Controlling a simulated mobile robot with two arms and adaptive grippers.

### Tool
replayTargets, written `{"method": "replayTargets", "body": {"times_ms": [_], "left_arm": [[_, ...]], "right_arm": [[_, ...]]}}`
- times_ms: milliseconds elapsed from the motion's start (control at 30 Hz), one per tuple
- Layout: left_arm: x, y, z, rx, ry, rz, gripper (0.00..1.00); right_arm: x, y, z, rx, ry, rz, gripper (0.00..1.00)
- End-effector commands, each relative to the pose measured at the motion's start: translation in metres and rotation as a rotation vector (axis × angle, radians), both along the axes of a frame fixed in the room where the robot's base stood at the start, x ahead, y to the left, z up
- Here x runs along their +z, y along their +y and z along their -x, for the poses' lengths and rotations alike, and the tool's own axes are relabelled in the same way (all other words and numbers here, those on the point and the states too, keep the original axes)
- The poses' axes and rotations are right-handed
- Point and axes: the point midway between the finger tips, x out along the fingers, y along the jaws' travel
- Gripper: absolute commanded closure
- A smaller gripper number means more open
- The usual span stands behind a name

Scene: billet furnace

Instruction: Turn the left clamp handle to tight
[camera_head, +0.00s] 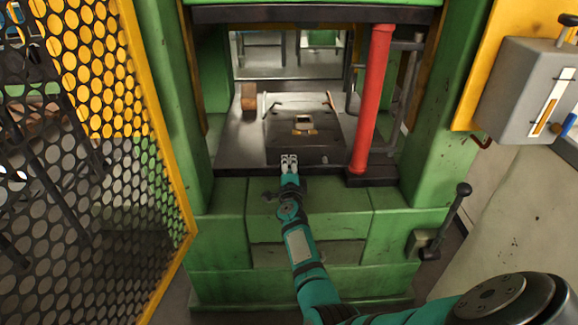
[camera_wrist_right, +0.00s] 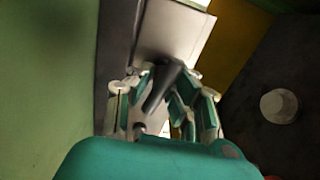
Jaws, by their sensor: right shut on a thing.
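My right gripper (camera_head: 289,161) is at the front edge of the dark press bed, with its teal arm reaching up from the lower right. In the right wrist view, its fingers (camera_wrist_right: 166,100) are around a dark, rod-like handle (camera_wrist_right: 160,86), which slants between them. The head view does not show what the fingers hold, and I cannot tell from it whether this is the left clamp handle. A thin lever (camera_head: 268,108) lies at the left of the dark die plate (camera_head: 290,138), and another lever (camera_head: 329,100) is at its right. My left gripper is not in view.
A red column (camera_head: 372,100) stands to the right of the bed. A yellow mesh guard (camera_head: 160,130) is at the left. A black-knobbed lever (camera_head: 460,200) and a grey control box (camera_head: 515,95) are at the right. A brown block (camera_head: 249,98) lies at the bed's left.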

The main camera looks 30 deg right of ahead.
Motion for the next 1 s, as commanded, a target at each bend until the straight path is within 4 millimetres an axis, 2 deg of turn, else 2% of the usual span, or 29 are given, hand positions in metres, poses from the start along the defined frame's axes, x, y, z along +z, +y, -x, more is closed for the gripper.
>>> {"method": "replayTargets", "body": {"times_ms": [400,1000], "left_arm": [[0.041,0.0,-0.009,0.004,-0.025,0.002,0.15],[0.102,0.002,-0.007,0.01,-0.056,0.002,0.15]], "right_arm": [[-0.003,0.001,0.0,0.0,-0.202,-0.332,1.0],[-0.003,0.002,0.0,0.0,-0.5,-0.82,1.0]]}}
